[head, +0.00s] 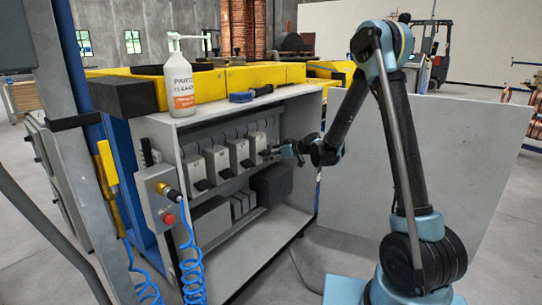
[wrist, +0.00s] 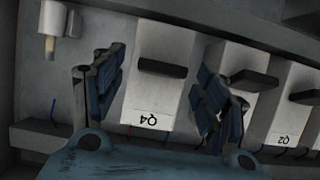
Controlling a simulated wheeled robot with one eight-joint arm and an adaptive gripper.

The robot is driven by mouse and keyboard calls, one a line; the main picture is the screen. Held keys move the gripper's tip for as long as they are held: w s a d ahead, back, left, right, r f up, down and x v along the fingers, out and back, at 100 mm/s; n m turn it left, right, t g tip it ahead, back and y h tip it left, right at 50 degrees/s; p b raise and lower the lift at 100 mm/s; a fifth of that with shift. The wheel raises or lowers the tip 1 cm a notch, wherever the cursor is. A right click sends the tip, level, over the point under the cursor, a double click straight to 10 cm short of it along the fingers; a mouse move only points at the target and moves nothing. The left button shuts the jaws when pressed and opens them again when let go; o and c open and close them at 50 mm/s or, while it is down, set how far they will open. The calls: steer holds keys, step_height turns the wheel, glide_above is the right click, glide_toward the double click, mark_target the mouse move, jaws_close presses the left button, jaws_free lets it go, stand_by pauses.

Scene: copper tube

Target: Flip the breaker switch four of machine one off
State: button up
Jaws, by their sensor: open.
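The breaker labelled Q4 (wrist: 150,100) is a white block with a black lever (wrist: 162,67). In the wrist view its label is upside down. My gripper (wrist: 162,78) is open and empty, with one blue-padded finger on each side of Q4 in the picture. No contact with the lever shows. In the head view my gripper (head: 272,153) is at the right end of the breaker row, in front of the rightmost breaker (head: 257,141). I cannot tell whether the lever is on or off.
A breaker labelled Q2 (wrist: 297,75) and one between it and Q4 (wrist: 243,60) stand close by. The grey cabinet (head: 152,128) encloses the row. A control box with a red button (head: 169,219) is at left.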

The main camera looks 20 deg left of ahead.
steer(key=shift+a+f, duration=0.1)
steer(key=shift+a, duration=0.05)
steer(key=shift+c, duration=0.3)
steer(key=c, duration=1)
steer(key=shift+w, duration=0.1)
steer(key=shift+w+f+t+y, duration=0.1)
steer(key=shift+f+t+y, duration=0.85)
steer(key=shift+y, duration=0.65)
steer(key=shift+f, duration=0.1)
